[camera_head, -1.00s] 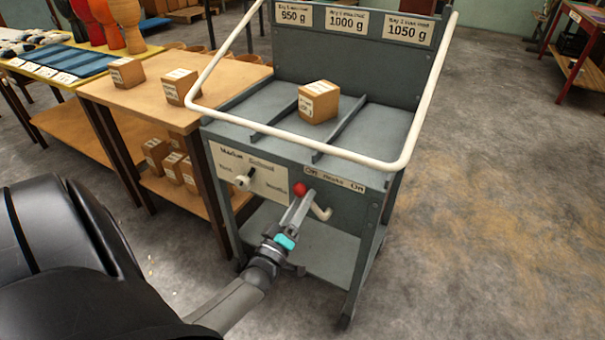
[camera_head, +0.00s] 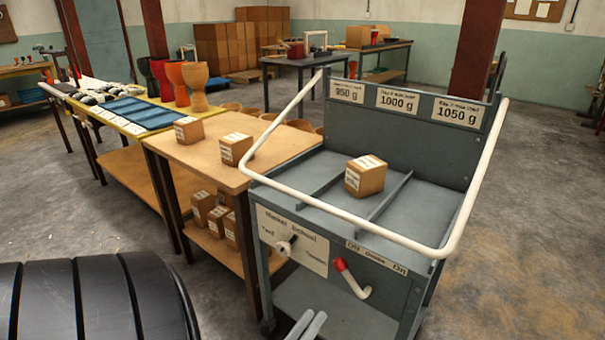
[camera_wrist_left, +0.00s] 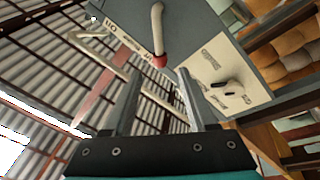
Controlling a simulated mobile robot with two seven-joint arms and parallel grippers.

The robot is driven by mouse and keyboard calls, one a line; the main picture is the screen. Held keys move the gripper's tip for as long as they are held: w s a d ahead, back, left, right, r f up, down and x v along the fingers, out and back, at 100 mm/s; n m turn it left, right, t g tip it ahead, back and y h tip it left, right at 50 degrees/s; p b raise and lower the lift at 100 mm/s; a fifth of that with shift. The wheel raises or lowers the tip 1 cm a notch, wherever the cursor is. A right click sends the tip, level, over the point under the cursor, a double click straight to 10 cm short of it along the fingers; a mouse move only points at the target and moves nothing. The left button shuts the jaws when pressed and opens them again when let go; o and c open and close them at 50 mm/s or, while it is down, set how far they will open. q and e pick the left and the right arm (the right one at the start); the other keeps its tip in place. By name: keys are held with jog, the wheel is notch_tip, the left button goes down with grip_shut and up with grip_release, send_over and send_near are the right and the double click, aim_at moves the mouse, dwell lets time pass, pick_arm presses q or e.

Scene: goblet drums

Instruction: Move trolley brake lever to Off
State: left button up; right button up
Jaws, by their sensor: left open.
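The grey trolley (camera_head: 330,232) stands at centre right in the head view. Its brake lever (camera_head: 355,281), a bent white rod with a red knob (camera_head: 340,264), is on the front panel. The knob points up and left, toward the Off end of the brake label (camera_head: 376,257); On is at the right. My left gripper (camera_head: 311,316) is open and empty below the lever, apart from it. In the left wrist view its fingers (camera_wrist_left: 159,73) are spread, and the red knob (camera_wrist_left: 160,62) appears beyond the gap between their tips. My right gripper is out of view.
A panel with a small knob (camera_head: 287,245) is left of the lever. A white handle rail (camera_head: 350,226) curves above. A cardboard-coloured box (camera_head: 366,176) sits on the trolley. A wooden table (camera_head: 272,155) with boxes stands close at left. The floor at right is clear.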

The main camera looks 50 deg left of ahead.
pick_arm(q)
jog(key=shift+v, duration=1.4)
